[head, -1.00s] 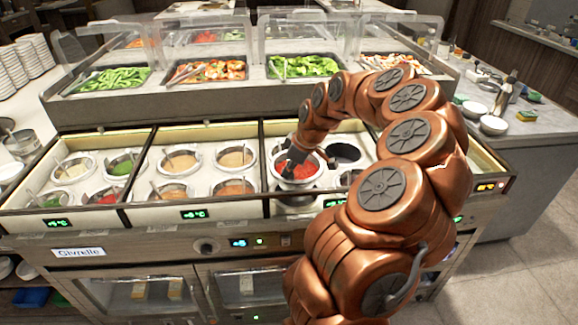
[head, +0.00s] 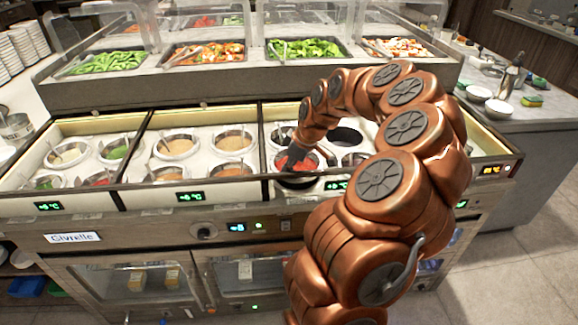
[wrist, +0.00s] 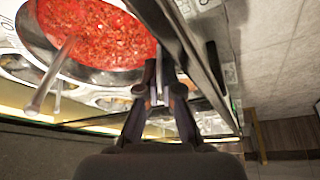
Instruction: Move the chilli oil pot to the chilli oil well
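The chilli oil pot (head: 283,168), filled with red chilli, is at the front of the right-centre bay of the counter. In the wrist view the pot (wrist: 100,72) is large and close, at the upper left, with a spoon handle across its rim. My gripper (head: 289,160) reaches down to the pot. In the wrist view my gripper (wrist: 162,85) has its fingers close together at the pot's rim and appears shut on it. A dark empty well (head: 345,136) lies behind and right of the pot. Well labels are not readable, and the pot's underside is hidden.
Several sauce pots (head: 177,145) fill the bays to the left. A raised salad shelf (head: 250,83) with trays and clear guards stands behind. The counter's front rail (head: 150,198) is close to the pot. My arm hides part of the right bay.

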